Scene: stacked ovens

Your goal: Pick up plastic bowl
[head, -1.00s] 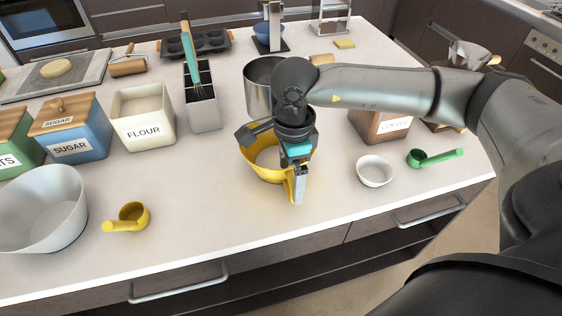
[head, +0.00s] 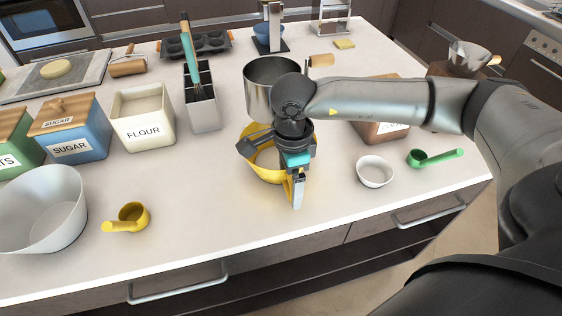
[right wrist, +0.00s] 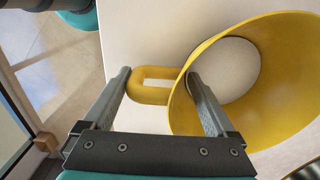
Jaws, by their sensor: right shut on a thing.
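The yellow plastic bowl (head: 255,168) stands near the front middle of the counter, partly hidden behind my right gripper (head: 295,195). In the right wrist view, the bowl (right wrist: 290,90) fills the right side, with its loop handle (right wrist: 150,73) at its left. My right gripper (right wrist: 158,72) is shut on the bowl at the handle side, one finger beyond the handle and the other overlapping the rim. I cannot tell any gap between bowl and counter. My left gripper is not in view.
A metal pot (head: 257,95) stands just behind the bowl. A small white bowl (head: 375,171) and green scoop (head: 435,157) lie to the right. A yellow scoop (head: 128,217), large white bowl (head: 40,210) and flour canister (head: 142,117) are left. The front counter strip is clear.

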